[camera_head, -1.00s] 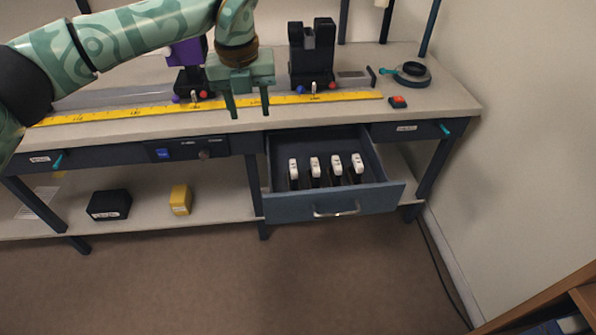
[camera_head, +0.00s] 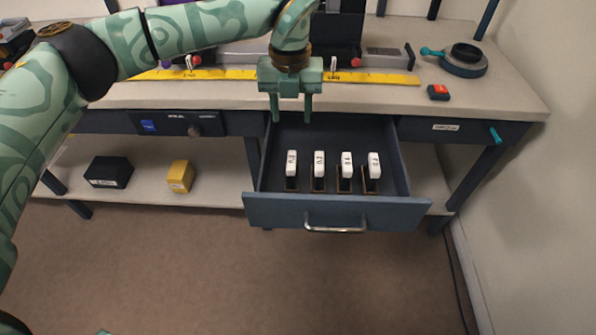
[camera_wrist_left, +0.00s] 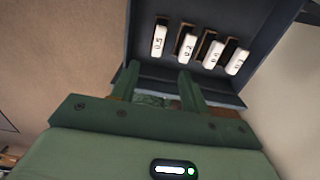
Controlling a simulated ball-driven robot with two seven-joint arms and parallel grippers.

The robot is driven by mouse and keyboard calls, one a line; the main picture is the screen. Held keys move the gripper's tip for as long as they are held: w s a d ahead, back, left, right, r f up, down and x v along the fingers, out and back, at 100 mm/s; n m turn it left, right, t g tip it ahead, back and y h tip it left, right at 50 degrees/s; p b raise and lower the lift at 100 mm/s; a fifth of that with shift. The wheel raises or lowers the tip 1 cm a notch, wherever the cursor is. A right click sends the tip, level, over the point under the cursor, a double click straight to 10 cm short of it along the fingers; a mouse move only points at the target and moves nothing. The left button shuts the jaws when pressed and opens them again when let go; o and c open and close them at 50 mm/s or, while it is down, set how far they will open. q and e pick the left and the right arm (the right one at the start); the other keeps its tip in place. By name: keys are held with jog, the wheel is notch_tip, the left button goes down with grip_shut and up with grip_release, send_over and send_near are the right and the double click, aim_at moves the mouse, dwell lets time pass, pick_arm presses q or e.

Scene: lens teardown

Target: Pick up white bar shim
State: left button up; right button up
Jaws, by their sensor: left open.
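Several white bar shims stand in a row in the open drawer (camera_head: 270,211), each in a dark slotted holder. In the head view they run from the leftmost shim (camera_head: 291,163) through the second (camera_head: 319,164) and third (camera_head: 346,165) to the rightmost (camera_head: 374,165). Their tops carry small printed numbers, hard to read. In the left wrist view they also show, with one shim (camera_wrist_left: 160,41) at the left. My left gripper (camera_head: 291,117) is open and empty, pointing down over the drawer's back left part, apart from the shims; its fingers also show in the wrist view (camera_wrist_left: 158,72).
The bench top holds a yellow ruler strip (camera_head: 375,78), a red-topped block (camera_head: 438,92) and a dark ring (camera_head: 465,60). A black box (camera_head: 109,172) and a yellow box (camera_head: 181,176) sit on the lower shelf. The floor before the drawer is clear.

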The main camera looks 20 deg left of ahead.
aim_at(292, 159)
pick_arm(q)
notch_tip(292, 159, down, 11)
jog(key=b, duration=0.4)
jog(key=shift+b, duration=0.35)
jog(key=shift+f+b, duration=0.35)
jog(key=shift+f, duration=0.5)
pick_arm(e)
notch_tip(292, 159, down, 3)
jog(key=w+d+n, duration=0.1)
jog(key=w+d, duration=0.1)
jog(key=w, duration=0.1)
pick_arm(q)
notch_tip(292, 159, down, 3)
jog(key=shift+a+f+b, duration=0.1)
jog(key=shift+f+b, duration=0.05)
jog(key=shift+b, duration=1.05)
notch_tip(292, 159, down, 2)
jog(key=shift+f+b, duration=0.1)
jog(key=shift+b, duration=0.6)
grip_shut()
pick_arm(e)
jog(key=w+r+n+h, duration=0.1)
jog(key=w+r, duration=0.1)
jog(key=w, duration=0.5)
jog(key=w+r+n+t, duration=0.1)
jog(key=w+r, duration=0.1)
jog(key=w, duration=0.5)
jog(key=shift+a+r+h, duration=0.25)
jog(key=shift+r+h, duration=0.05)
jog(key=shift+h, duration=0.1)
